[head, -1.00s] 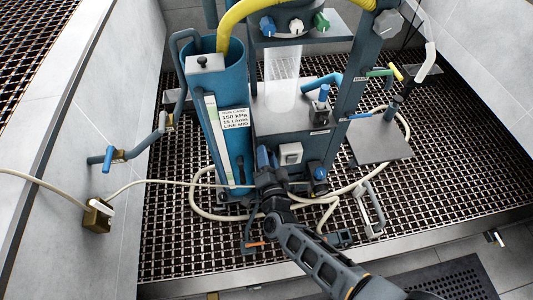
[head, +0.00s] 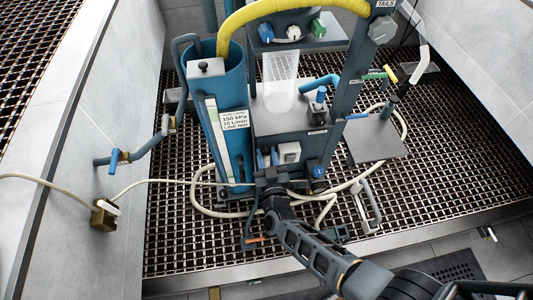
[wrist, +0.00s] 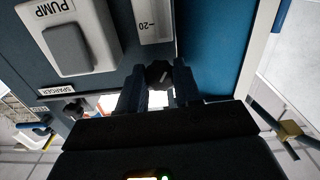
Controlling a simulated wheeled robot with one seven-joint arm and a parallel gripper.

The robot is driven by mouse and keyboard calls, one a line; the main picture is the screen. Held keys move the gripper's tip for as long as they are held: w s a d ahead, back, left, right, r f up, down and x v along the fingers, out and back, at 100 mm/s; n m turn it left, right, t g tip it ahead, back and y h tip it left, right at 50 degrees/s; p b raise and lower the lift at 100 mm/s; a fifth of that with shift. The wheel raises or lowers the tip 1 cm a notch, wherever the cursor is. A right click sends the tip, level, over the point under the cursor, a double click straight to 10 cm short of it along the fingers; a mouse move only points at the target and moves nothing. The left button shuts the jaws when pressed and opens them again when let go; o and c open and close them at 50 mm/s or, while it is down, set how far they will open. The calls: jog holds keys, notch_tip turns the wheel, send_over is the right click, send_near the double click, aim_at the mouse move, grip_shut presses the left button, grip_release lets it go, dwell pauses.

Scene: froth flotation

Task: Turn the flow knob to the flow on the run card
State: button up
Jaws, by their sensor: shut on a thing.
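The dark flow knob (wrist: 158,73) sits below a white scale strip marked 20 in the wrist view. My gripper (wrist: 158,88) is shut on it, one finger on each side. In the head view my gripper (head: 268,178) is at the lower front of the blue flotation machine, and the knob is hidden there. The run card (head: 235,119) is on the blue column and reads 150 kPa, 15 L/min, LINE MID. The flow reading and the knob's turn angle cannot be made out.
A grey PUMP switch (wrist: 68,48) is close beside my gripper. Pale hoses (head: 210,208) loop over the floor grating (head: 440,180). A blue valve handle (head: 114,160) is on the left wall. A grey plate (head: 375,140) stands at right.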

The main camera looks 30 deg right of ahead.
jog(key=n, duration=0.3)
jog(key=shift+w+d+r+n+p, duration=0.1)
jog(key=shift+w+r+n+p, duration=0.05)
jog(key=shift+r+n+p, duration=0.2)
jog(key=shift+n+p, duration=0.4)
jog(key=shift+n, duration=1.35)
jog(key=o, duration=0.7)
jog(key=shift+c, duration=0.2)
jog(key=o, duration=0.4)
jog(key=shift+f, duration=0.1)
jog(key=shift+p+v, duration=0.65)
jog(key=shift+v, duration=3.4)
